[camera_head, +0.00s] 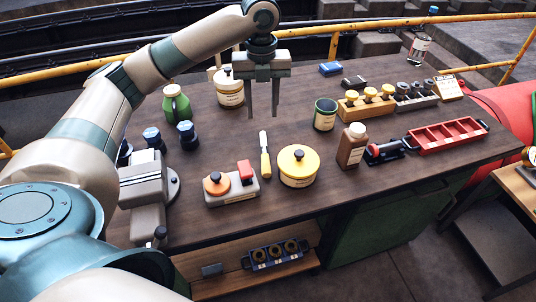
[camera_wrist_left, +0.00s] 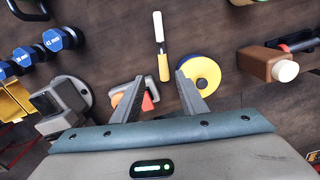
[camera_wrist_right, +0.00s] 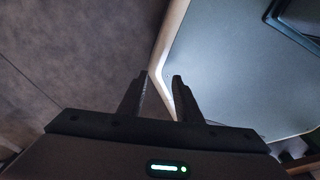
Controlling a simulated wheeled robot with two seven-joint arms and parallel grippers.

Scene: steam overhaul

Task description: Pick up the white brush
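A slim brush-like tool (camera_head: 265,155), white at one end and yellow at the other, lies on the dark workbench (camera_head: 218,133) between the orange-knobbed block and the yellow-lidded tin. It also shows in the left wrist view (camera_wrist_left: 160,45), just beyond the fingertips. My left gripper (camera_head: 262,114) is open and empty, pointing down above the bench, behind the tool in the head view. Its open fingers also show in the left wrist view (camera_wrist_left: 160,84). My right gripper (camera_wrist_right: 160,78) is open and empty, over the floor beside a pale panel. It is not seen in the head view.
The yellow-lidded tin (camera_head: 298,167) stands close right of the tool. The block with orange and red knobs (camera_head: 231,186) is close left. A brown bottle (camera_head: 351,146), dark green cup (camera_head: 325,115) and red tray (camera_head: 446,136) stand further right. Bare bench lies behind the tool.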

